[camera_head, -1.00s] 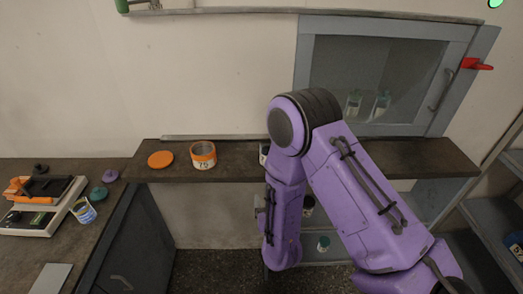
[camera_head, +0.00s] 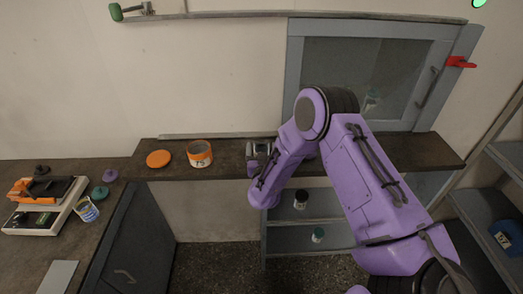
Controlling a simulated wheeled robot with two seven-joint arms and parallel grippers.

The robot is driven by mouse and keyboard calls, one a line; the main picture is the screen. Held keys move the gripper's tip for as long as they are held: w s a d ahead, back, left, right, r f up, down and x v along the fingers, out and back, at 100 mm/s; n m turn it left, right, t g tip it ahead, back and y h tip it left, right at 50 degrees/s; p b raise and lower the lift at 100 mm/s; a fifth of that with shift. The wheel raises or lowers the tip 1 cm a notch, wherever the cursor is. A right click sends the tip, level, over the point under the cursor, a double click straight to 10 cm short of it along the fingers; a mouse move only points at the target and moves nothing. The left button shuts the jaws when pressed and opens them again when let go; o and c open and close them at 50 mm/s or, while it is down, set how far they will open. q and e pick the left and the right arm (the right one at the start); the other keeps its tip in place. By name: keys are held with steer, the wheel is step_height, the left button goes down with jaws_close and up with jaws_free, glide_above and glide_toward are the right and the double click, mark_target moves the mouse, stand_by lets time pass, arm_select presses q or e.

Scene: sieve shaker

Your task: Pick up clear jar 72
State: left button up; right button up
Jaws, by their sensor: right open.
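My right arm comes in from the lower right and bends over the shelf. My right gripper (camera_head: 254,163) is open at the front edge of the shelf, partly hidden by my forearm. A small grey and dark jar-like thing (camera_head: 262,146) shows just behind it on the shelf; its label cannot be read, so I cannot tell if it is clear jar 72. Whether the gripper touches it is also unclear. An orange-banded jar (camera_head: 199,153) with a number on its label stands to its left. My left gripper is not in view.
An orange lid (camera_head: 159,158) lies on the dark shelf (camera_head: 225,171). A glass-fronted cabinet (camera_head: 296,60) stands behind. A balance (camera_head: 40,207) and a white-blue tin (camera_head: 87,210) are on the left bench. Small bottles (camera_head: 301,199) stand on lower shelves.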

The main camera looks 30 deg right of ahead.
steer(key=shift+s+a+r, duration=0.1)
steer(key=shift+r, duration=0.05)
steer(key=c, duration=1.2)
